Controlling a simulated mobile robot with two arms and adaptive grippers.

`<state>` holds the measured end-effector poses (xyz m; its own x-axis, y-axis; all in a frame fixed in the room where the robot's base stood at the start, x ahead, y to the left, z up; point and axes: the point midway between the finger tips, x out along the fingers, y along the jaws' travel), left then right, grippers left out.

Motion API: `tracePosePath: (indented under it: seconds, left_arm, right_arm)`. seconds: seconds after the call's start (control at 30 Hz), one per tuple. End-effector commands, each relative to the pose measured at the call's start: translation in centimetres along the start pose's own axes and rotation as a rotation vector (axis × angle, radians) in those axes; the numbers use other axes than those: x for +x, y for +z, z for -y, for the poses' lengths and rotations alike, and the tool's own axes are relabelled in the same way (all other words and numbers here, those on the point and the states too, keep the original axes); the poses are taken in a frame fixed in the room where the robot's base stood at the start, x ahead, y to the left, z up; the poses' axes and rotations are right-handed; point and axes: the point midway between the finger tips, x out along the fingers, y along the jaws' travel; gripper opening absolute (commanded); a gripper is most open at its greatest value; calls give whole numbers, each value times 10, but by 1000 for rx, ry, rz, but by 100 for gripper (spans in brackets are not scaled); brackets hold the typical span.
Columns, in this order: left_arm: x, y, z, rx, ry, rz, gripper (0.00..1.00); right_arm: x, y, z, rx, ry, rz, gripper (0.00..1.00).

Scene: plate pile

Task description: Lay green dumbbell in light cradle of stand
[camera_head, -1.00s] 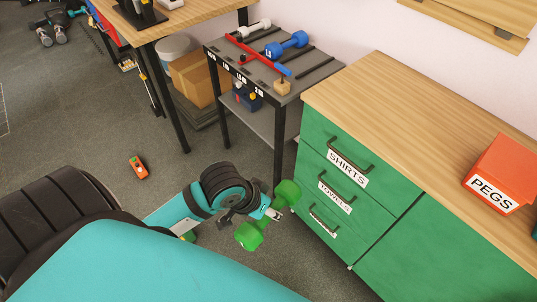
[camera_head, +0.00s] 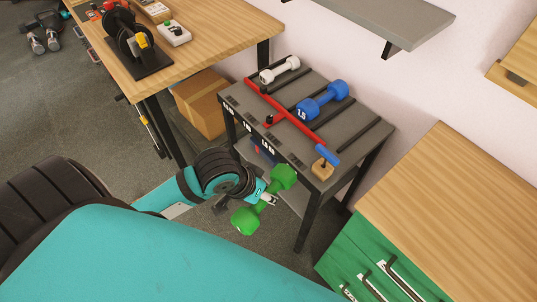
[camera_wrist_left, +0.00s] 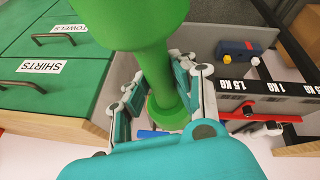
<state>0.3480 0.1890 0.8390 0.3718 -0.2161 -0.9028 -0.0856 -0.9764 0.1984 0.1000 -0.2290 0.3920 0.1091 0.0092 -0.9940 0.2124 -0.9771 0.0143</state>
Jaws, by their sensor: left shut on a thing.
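The green dumbbell (camera_head: 245,221) is held by its handle in my left gripper (camera_head: 266,198), in the air in front of the stand's near edge. In the left wrist view the dumbbell (camera_wrist_left: 150,45) runs between both fingers (camera_wrist_left: 165,95). The stand (camera_head: 345,98) is a grey rack top with dark rails and weight labels along its front. A white dumbbell (camera_head: 280,69) lies at its back left and a blue dumbbell (camera_head: 322,100) in the middle. The wrist view shows labels 1.5 KG and 1 KG (camera_wrist_left: 285,93). I cannot tell which cradle is the light one. My right gripper is not in view.
A red bar clamp (camera_head: 283,112) with a blue handle and a wooden block (camera_head: 324,169) lies across the stand's cradles. A green drawer cabinet (camera_head: 370,255) stands to the right, a wooden workbench (camera_head: 195,42) to the left. A grey wall shelf (camera_head: 390,20) hangs above.

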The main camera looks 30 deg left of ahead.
Motion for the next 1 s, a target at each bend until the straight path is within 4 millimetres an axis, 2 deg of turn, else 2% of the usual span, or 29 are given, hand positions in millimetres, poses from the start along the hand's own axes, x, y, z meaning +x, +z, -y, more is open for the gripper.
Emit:
tracePosePath:
  seconds: [0.2,0.43,0.67,0.87,1.0]
  left_arm:
    - [1,0,1,4,-1,-3,0]
    - [2,-1,4,-3,-5,1,0]
    - [5,-29,16,10,3,3,0]
    - [10,-67,34,31,10,7,0]
    - [14,-102,50,48,18,14,0]
  right_arm:
    - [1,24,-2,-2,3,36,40]
    - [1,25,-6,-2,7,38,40]
    - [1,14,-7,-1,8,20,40]
    - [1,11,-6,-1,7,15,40]
    - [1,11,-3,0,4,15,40]
